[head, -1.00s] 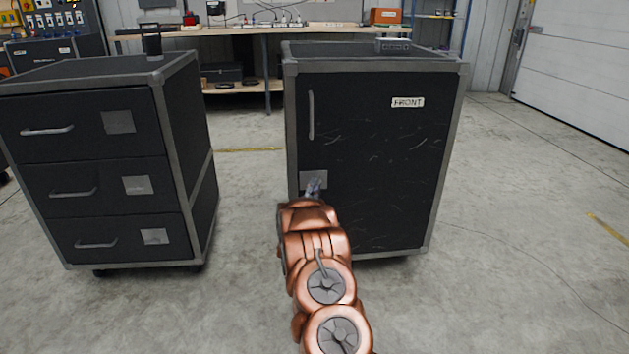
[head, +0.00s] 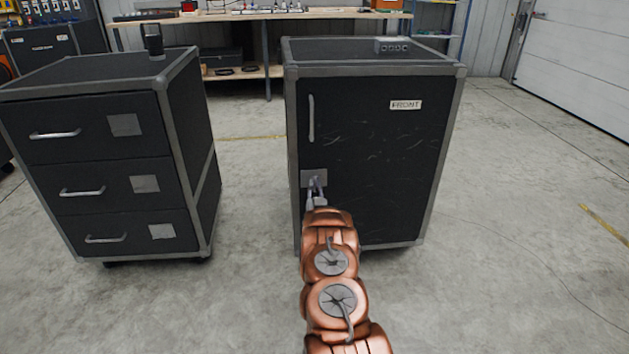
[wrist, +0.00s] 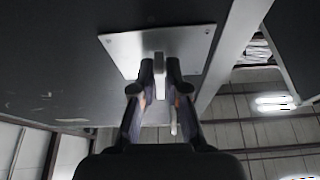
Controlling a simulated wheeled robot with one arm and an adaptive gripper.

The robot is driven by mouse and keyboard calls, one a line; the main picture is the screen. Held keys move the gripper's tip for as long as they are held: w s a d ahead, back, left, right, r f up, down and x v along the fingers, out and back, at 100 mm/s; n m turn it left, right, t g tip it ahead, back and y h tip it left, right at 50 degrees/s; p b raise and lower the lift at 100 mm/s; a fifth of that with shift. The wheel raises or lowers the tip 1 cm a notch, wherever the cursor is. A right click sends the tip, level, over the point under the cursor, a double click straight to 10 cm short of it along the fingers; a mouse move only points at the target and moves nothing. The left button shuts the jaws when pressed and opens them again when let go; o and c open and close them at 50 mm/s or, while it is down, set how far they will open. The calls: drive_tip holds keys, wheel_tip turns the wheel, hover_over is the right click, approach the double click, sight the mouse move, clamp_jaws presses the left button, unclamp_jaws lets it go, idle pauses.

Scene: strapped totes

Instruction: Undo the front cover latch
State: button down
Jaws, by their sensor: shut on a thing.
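The black case (head: 375,150) with grey edges carries a "FRONT" label (head: 405,105) on its front cover. A grey latch plate (head: 308,176) sits low at the left of that cover, below a vertical handle (head: 311,118). The latch plate (wrist: 180,48) also shows in the wrist view, with a small light latch tab (wrist: 159,66) standing out from it. My gripper (wrist: 160,84) is shut on this tab, one finger on each side. In the head view my gripper (head: 316,190) is at the plate, and my arm hides the case's lower front edge. The cover looks closed.
A black drawer cabinet (head: 95,160) with several handles stands to the left, with a floor gap between. A workbench (head: 260,16) runs along the back. The floor right of the case is clear (head: 520,200).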

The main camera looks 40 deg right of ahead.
drive_tip(key=shift+n+y+p, duration=0.3)
drive_tip(key=shift+n, duration=0.4)
drive_tip(key=c, duration=1.3)
unclamp_jaws()
drive_tip(key=shift+f+v, duration=0.15)
drive_tip(key=shift+v, duration=2.8)
drive_tip(key=shift+f+v, duration=0.15)
drive_tip(key=shift+v, duration=2.85)
